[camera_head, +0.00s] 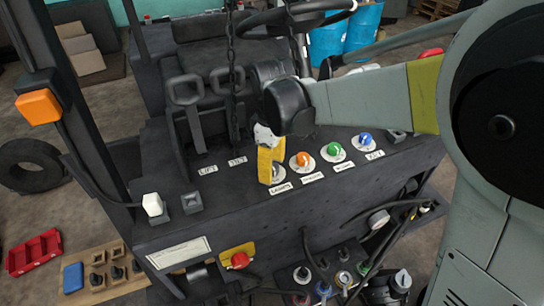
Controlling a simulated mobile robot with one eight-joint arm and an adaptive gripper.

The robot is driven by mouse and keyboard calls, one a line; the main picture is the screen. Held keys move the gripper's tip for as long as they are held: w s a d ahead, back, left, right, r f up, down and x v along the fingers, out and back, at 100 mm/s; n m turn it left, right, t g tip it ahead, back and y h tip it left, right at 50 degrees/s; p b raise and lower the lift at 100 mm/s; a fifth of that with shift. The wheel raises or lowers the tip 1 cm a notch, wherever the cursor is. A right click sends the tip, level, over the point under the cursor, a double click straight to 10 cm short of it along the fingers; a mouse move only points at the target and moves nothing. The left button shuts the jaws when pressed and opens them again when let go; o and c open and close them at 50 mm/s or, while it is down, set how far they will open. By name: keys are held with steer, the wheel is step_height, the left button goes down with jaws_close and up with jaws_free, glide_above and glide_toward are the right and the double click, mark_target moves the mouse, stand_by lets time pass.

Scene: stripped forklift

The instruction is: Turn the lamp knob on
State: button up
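The knob above the label "LAMPS" (281,189) is at the left end of a row on the dark sloped panel. Its pale round base (278,174) shows, but the knob itself is mostly hidden behind my gripper. My gripper (270,178) is yellow, below a white wrist part, and points down over this knob. Its fingertips are at or very near the base; I cannot tell whether they touch the knob or how far apart they are. To the right are an orange knob (302,160), a green knob (333,149) and a blue knob (365,138).
Levers labelled "LIFT" and "TILT" (230,85) and a hanging chain (232,60) stand left of my gripper. The steering wheel (290,15) is behind. A red button (240,260) and cables are below. My arm covers the right side.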

steer(key=c, duration=1.2)
steer(key=shift+m, duration=0.3)
steer(key=m+b, duration=0.2)
steer(key=m, duration=0.3)
steer(key=shift+f, duration=0.1)
steer(key=m+b, duration=0.2)
steer(key=m, duration=0.4)
steer(key=shift+m, duration=0.3)
